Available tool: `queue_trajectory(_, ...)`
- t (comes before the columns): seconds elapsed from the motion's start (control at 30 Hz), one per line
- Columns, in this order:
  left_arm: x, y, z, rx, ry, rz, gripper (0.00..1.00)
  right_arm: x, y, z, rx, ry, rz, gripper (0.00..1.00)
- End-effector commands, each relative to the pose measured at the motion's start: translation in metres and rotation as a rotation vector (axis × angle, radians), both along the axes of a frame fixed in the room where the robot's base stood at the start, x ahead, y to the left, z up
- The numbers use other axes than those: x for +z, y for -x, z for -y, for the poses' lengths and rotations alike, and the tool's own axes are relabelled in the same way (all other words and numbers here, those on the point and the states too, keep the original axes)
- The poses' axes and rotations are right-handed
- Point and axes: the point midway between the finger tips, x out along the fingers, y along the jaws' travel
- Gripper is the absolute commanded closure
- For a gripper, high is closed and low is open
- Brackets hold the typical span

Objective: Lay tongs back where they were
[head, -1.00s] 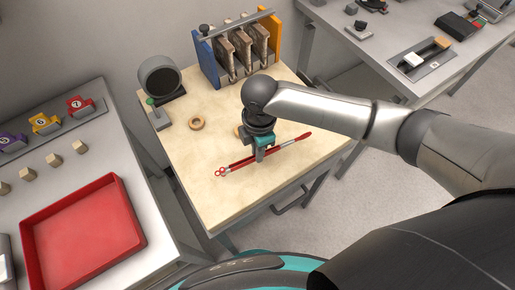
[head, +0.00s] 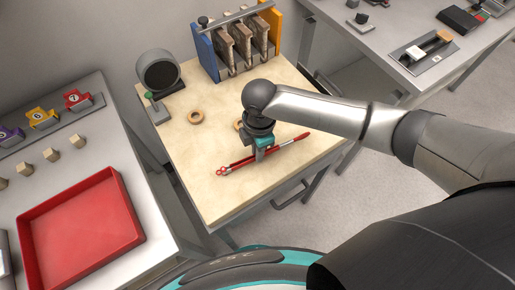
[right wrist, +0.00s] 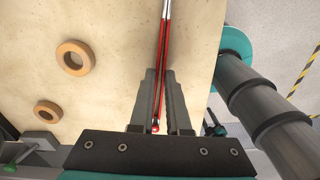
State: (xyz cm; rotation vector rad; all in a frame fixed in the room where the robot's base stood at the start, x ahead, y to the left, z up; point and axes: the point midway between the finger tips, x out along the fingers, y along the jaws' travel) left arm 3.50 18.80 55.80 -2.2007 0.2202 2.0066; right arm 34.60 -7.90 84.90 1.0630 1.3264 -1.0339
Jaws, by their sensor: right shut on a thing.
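The red tongs (head: 291,142) with a silver middle stretch lie slantwise over the pale wooden table, with their two ring handles at the lower left. My right gripper (head: 259,156) points down and is shut on the tongs. In the right wrist view the tongs (right wrist: 164,32) run lengthwise between the two fingers (right wrist: 160,78). The tongs are very low over the tabletop; I cannot tell whether they touch it. My left gripper is not in view.
The wooden table (head: 215,190) is clear at its front left. A tan ring (head: 195,117) lies behind the tongs; a second is partly hidden by my gripper. A dark round device (head: 158,72) and a rack of blocks (head: 240,45) stand behind. A red tray (head: 80,230) is left.

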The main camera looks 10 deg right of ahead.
Motion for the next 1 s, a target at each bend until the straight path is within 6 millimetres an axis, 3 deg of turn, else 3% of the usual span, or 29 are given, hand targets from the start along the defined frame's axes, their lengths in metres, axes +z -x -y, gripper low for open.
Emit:
queue_trajectory(0.47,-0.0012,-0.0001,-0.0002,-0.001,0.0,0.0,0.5,-0.0053,-0.0004,-0.0001,0.001,0.0,0.001,1.0)
queue_trajectory(0.5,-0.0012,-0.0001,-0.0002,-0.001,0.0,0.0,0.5,-0.0053,-0.0003,-0.0001,0.001,0.0,0.001,0.84)
queue_trajectory(0.8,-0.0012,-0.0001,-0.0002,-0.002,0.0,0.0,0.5,-0.0052,-0.0003,0.0,0.0,0.0,0.001,0.51)
queue_trajectory(1.0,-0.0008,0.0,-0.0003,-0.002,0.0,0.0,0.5,-0.0043,-0.0002,0.0001,0.0,0.0,0.0,0.51)
